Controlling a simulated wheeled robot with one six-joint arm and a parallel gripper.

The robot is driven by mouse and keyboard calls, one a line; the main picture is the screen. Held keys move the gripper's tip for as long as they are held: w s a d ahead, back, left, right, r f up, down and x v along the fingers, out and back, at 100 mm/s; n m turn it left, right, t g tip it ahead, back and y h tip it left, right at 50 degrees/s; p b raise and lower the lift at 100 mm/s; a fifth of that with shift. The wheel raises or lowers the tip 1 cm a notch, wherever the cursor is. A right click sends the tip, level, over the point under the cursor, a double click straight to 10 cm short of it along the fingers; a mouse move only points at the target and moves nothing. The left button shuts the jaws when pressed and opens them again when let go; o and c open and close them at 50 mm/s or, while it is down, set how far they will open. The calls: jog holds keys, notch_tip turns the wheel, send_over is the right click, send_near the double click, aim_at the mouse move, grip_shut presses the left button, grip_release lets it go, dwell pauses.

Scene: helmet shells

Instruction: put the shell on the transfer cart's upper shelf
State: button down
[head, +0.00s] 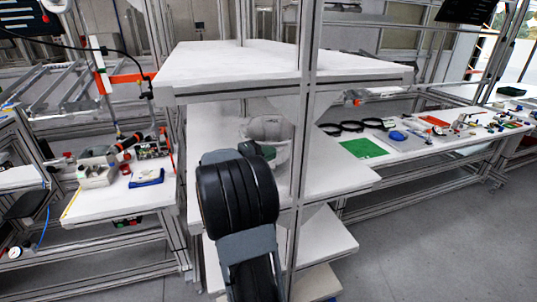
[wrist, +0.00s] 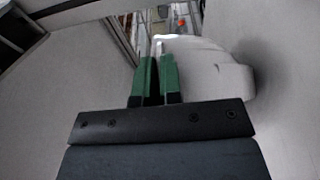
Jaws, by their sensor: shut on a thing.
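The pale grey-white shell (head: 268,129) is between the shelves of the white-shelved aluminium frame in front of me, behind an upright post. I cannot tell whether this frame is the transfer cart. My gripper (head: 262,150) reaches in over the middle shelf (head: 335,178), below the top shelf (head: 270,68). In the wrist view, its green fingers (wrist: 160,75) are nearly together at the edge of the shell (wrist: 205,70), which extends to the right. The gripper is shut on the shell. My wrist hides part of it in the head view, and I cannot tell whether it touches the shelf.
Upright posts (head: 305,130) stand close to my arm on the right. A bench at right holds a green mat (head: 363,148), black rings (head: 352,126) and small parts. A left bench (head: 110,205) holds tools and a blue item (head: 147,177). Grey floor (head: 440,245) is clear at lower right.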

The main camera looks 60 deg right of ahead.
jog(key=c, duration=1.3)
grip_release()
jog(key=shift+f, duration=0.15)
